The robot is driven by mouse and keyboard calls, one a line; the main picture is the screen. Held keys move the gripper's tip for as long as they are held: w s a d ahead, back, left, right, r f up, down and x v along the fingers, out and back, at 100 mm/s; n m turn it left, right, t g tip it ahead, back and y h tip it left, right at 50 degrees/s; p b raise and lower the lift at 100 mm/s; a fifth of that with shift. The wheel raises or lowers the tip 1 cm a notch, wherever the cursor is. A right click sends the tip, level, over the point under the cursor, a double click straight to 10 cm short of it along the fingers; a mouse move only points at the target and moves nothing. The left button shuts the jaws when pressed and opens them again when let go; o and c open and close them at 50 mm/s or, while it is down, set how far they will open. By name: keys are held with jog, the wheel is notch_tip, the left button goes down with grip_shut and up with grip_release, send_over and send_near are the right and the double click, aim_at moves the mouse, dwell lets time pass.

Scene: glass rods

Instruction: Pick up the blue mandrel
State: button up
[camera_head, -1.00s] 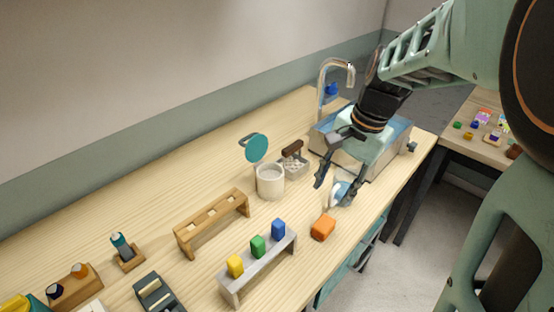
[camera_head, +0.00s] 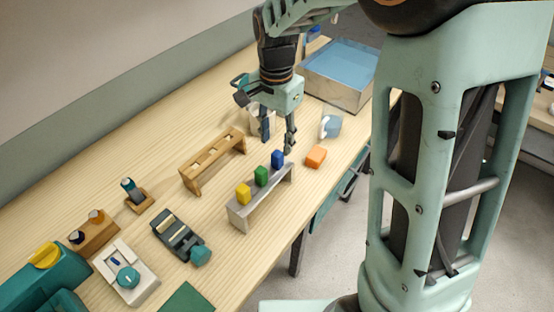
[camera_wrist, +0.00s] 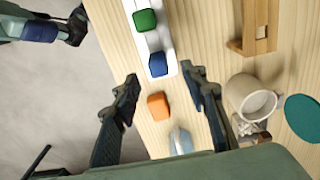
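The blue mandrel (camera_head: 277,159) stands upright at the far end of a light grey rack (camera_head: 240,217), beside a green one (camera_head: 261,176) and a yellow one (camera_head: 243,194). In the wrist view the blue mandrel (camera_wrist: 158,64) shows its blue top, just beyond and between my fingertips. My gripper (camera_wrist: 160,76) is open with nothing between its fingers. In the head view my gripper hangs above and behind the rack's blue end, one finger close to the mandrel; the exact gap is unclear.
A wooden rack (camera_head: 192,182) stands to the left. A white cup (camera_wrist: 250,98) is partly hidden behind my gripper. A water-filled basin (camera_head: 350,92) is farther back.

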aim_at(277, 153)
jog(key=shift+d+f+p, duration=0.1)
jog(key=shift+f+p, duration=0.3)
jog(key=shift+f, duration=2.35)
grip_shut()
